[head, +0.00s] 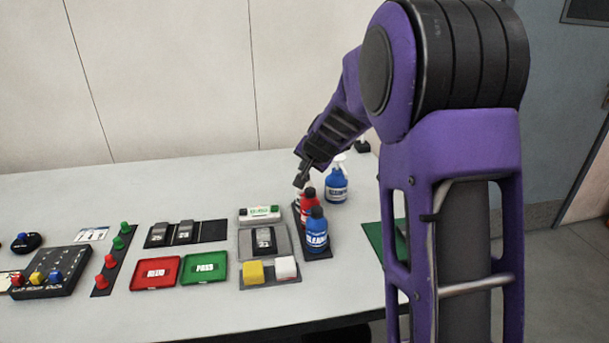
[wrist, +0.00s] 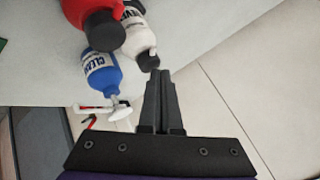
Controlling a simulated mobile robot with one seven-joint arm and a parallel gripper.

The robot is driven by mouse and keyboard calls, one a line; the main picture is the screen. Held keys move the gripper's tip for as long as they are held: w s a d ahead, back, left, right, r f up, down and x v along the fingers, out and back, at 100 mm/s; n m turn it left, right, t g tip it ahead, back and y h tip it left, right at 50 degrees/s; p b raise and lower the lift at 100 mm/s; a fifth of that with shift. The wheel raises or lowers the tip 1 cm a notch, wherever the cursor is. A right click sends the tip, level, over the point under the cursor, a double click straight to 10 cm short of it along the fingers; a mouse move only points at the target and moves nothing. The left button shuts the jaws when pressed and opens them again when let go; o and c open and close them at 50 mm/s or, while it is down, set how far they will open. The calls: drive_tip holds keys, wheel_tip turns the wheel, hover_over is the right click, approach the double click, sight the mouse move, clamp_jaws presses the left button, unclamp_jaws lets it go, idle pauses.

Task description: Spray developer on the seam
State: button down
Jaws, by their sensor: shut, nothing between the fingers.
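A white bottle with a dark cap, likely the developer, shows in the wrist view (wrist: 138,38); its label reads partly "VEL". In the head view it is mostly hidden behind the red bottle (head: 308,206). My gripper (head: 301,181) is shut and empty just above that bottle row. In the wrist view its fingertips (wrist: 160,76) are close to the white bottle's cap; I cannot tell whether they touch. A dark numbered block (head: 264,240) sits in a grey holder (head: 282,244). No seam can be made out on it.
A blue bottle (head: 316,236) stands in front of the red one on a dark strip. A blue spray bottle (head: 337,186) stands behind, right of my gripper. Red (head: 155,273) and green (head: 204,268) trays lie left.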

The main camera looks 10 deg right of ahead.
drive_tip(key=shift+f, duration=0.3)
idle(0.5)
drive_tip(key=shift+r+p, duration=0.5)
drive_tip(key=shift+r, duration=0.4)
wheel_tip(320, 180, up, 5)
drive_tip(key=p, duration=0.4)
idle(0.4)
